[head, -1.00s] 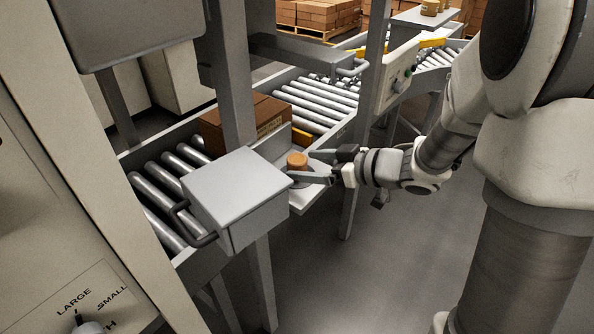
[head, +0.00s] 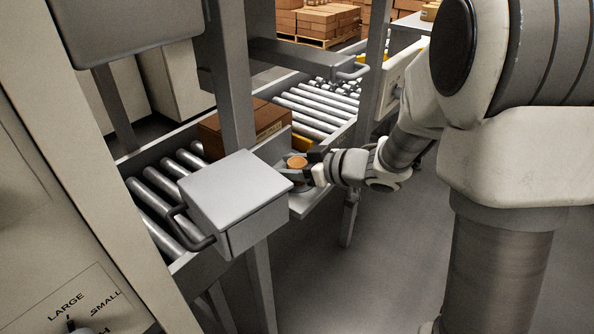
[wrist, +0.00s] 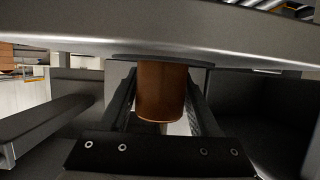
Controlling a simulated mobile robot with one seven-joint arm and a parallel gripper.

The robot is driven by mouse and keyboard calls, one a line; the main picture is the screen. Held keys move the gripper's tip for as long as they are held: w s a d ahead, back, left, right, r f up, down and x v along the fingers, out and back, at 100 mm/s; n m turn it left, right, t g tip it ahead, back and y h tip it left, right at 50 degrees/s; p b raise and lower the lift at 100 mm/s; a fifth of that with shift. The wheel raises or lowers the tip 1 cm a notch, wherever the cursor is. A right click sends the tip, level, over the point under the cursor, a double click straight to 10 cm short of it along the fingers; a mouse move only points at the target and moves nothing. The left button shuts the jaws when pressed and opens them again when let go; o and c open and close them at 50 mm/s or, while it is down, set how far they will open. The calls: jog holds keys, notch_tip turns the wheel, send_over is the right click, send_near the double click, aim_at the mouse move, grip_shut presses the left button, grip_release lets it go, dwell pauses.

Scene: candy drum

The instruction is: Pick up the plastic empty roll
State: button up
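The plastic empty roll is a small orange-brown cylinder (head: 297,162). It stands upright on a small grey shelf (head: 312,203) at the side of the roller conveyor. In the wrist view the roll (wrist: 160,92) is in the middle, between the two dark fingers. My gripper (head: 301,172) reaches in from the right, with one finger on each side of the roll. The fingers (wrist: 162,100) are spread around it, and whether either touches it is hard to tell. The roll's lower part is partly hidden by my gripper in the head view.
A grey box with a handle (head: 236,192) sits just left of the shelf. A cardboard box (head: 243,127) lies on the conveyor behind, by a grey post (head: 229,75). A horizontal grey edge (wrist: 150,50) crosses the wrist view. Open floor (head: 370,270) lies at lower right.

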jog(key=c, duration=0.9)
